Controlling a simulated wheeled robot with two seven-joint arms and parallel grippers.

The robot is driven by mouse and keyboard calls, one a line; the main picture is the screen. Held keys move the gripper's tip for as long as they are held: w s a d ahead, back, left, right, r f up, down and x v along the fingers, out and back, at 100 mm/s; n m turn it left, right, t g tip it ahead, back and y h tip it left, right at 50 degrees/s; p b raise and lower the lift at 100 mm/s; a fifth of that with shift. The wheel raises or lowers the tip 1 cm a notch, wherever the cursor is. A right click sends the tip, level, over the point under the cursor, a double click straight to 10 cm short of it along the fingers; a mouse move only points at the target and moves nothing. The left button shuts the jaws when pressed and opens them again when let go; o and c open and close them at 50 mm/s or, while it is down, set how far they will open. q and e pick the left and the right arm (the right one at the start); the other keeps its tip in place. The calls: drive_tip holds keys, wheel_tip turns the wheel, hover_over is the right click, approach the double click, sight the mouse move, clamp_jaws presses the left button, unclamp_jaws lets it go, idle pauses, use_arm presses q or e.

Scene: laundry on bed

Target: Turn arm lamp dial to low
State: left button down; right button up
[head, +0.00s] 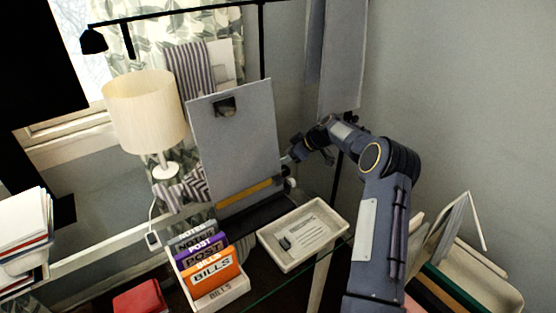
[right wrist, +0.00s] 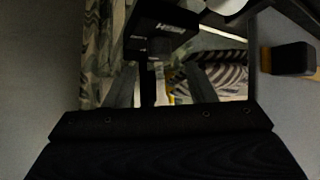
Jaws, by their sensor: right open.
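The black arm lamp (head: 93,41) hangs its head at the upper left in the head view, and its arm runs right to a thin upright post (head: 262,45) that passes behind the grey clipboard. My right gripper (head: 288,157) is at the clipboard's right edge, partly hidden. In the right wrist view my right gripper (right wrist: 158,82) is open, with a narrow dark upright between its fingers. A dark block (right wrist: 168,27) with small white lettering, possibly "HIGH", is just above the fingers. I cannot make out the dial's setting or whether a finger touches it. My left gripper is not in view.
The clipboard (head: 235,135) stands in front of the post. A cream table lamp (head: 145,110) is to its left. A bill sorter (head: 225,293) and a pale tray (head: 333,222) stand in front. An organizer (head: 500,295) is at lower right.

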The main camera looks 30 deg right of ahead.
drive_tip(key=x, duration=0.5)
drive_tip(key=shift+p, duration=0.4)
